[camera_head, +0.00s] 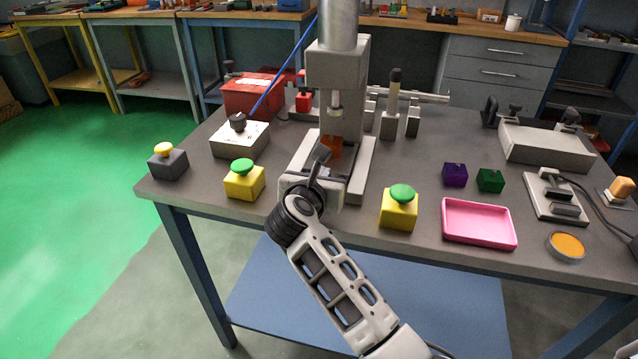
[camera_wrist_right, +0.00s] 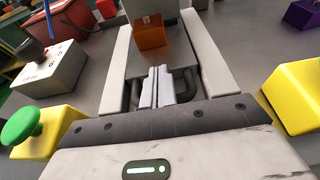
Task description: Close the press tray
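The press (camera_head: 336,70) stands on the grey table, with two pale side rails at its base. Its metal tray (camera_wrist_right: 160,60) lies between the rails and carries an orange block (camera_wrist_right: 150,32), which also shows in the head view (camera_head: 331,146). A dark handle (camera_wrist_right: 188,84) shows at the tray's near end, on both sides of my fingers. My right gripper (camera_wrist_right: 158,86) is at this handle with its fingers close together; it also shows in the head view (camera_head: 320,166). The fingers hide the handle's middle, so I cannot tell if they grip it. My left gripper is out of view.
Yellow boxes with green buttons stand left (camera_head: 244,181) and right (camera_head: 398,208) of the press. A pink tray (camera_head: 478,223) and a purple cube (camera_head: 455,174) are on the right.

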